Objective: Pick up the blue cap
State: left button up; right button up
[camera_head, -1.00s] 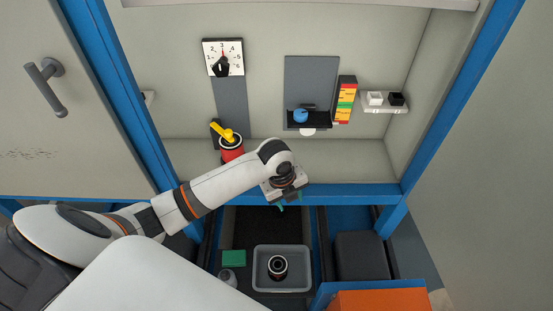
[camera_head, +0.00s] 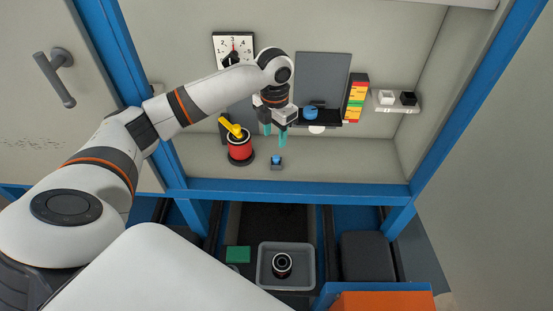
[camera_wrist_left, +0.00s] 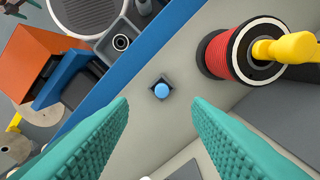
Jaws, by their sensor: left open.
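A small round blue cap (camera_head: 276,158) sits on a small dark square base on the light floor of the cabinet, right of the red spool. It also shows in the left wrist view (camera_wrist_left: 161,90), centred between the fingers and beyond their tips. My left gripper (camera_head: 275,134) is open and empty, with its teal fingers pointing down above the cap; it also fills the sides of the left wrist view (camera_wrist_left: 160,104). Another blue round piece (camera_head: 311,112) sits on the black shelf farther back. My right gripper does not show.
A red spool (camera_head: 240,150) with a yellow handle stands left of the cap. A blue frame beam (camera_head: 300,193) edges the cabinet floor in front. A grey tray (camera_head: 262,270) with a dark ring lies below. Cabinet floor right of the cap is clear.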

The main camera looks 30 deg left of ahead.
pick_arm(q)
send_over(276, 157)
jog(key=f, duration=0.4)
jog(key=shift+s+f, duration=0.15)
jog(key=shift+s, duration=0.15)
jog(key=f, duration=0.1)
jog(key=f+p, duration=0.1)
jog(key=f, duration=0.3)
jog(key=shift+w+f, duration=0.1)
jog(key=shift+w, duration=0.25)
grip_shut()
